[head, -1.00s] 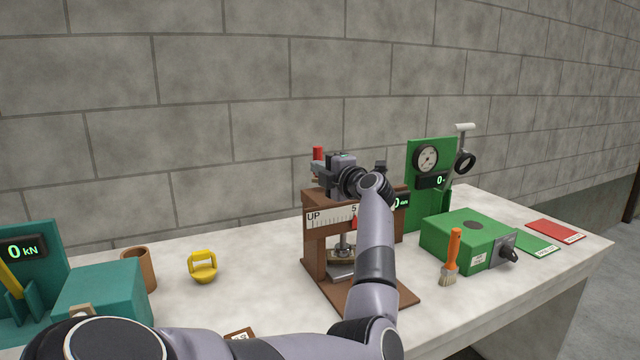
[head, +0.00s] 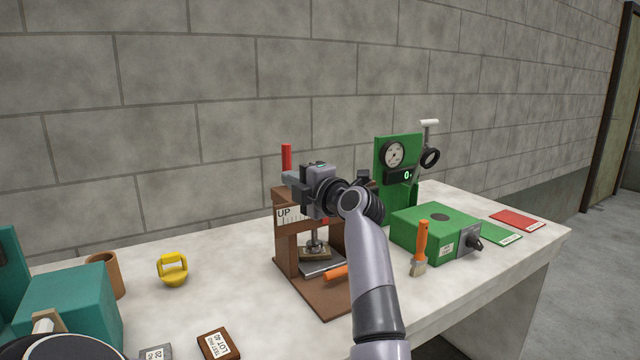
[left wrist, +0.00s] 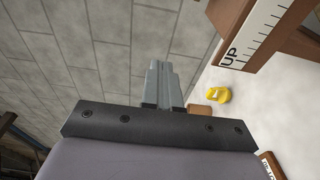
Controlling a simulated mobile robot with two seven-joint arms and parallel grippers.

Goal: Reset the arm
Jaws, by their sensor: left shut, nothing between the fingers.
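My left arm reaches up from the bottom of the head view to the brown press (head: 285,262) marked "UP". My left gripper (head: 292,178) is beside the top of the press, just below a red handle (head: 286,157). Its fingers are shut with nothing between them; they show closed together in the left wrist view (left wrist: 160,80). The gripper and arm hide part of the press scale and its right side. An orange handle (head: 336,273) shows at the press base, partly behind my arm. My right gripper is not in view.
A green box (head: 432,228), an orange-handled brush (head: 420,250) and a green gauge stand (head: 392,165) are at right.

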